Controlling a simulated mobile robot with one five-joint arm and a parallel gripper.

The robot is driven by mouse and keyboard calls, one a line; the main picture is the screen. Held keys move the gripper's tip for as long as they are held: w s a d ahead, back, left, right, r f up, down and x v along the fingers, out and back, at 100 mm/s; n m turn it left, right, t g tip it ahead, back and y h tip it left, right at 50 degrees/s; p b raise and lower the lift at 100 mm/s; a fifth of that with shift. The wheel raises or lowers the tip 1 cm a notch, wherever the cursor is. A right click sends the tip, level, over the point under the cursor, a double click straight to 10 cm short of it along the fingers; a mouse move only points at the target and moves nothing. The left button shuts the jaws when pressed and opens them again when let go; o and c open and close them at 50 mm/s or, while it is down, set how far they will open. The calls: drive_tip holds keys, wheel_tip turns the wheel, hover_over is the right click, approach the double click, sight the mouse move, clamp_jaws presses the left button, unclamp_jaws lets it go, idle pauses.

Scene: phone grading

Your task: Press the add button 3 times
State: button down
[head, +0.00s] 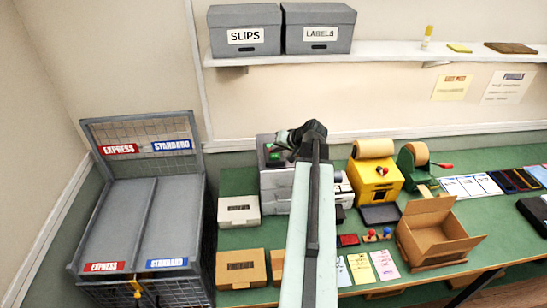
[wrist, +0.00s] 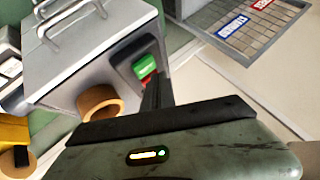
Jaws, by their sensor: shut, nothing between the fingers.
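A green button (wrist: 145,66) with small unreadable lettering sits in a dark panel on a grey machine (wrist: 95,55). It looks like the add button. A sliver of red shows just below it, mostly hidden by my fingers. In the head view the green patch (head: 274,153) shows on top of the grey machine (head: 272,183), left of my arm. My gripper (head: 285,143) is shut and empty over the machine. In the wrist view its fingers (wrist: 152,82) point at the panel, close to the green button. I cannot tell whether they touch it.
A yellow machine (head: 375,184) with a roll and an open cardboard box (head: 428,236) stand to the right on the green bench. A white box (head: 239,211) stands left of the grey machine. A wire-sided two-lane bin (head: 190,220) is farther left.

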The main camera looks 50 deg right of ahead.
sight(277, 157)
drive_tip(key=shift+f, duration=0.1)
drive_tip(key=shift+f+b, duration=0.3)
drive_tip(key=shift+b, duration=0.1)
drive_tip(key=shift+f+b, duration=0.45)
idle(0.5)
drive_tip(key=shift+r+p, duration=0.85)
wheel_tip(277, 157, up, 5)
drive_tip(key=p, duration=0.5)
idle(2.5)
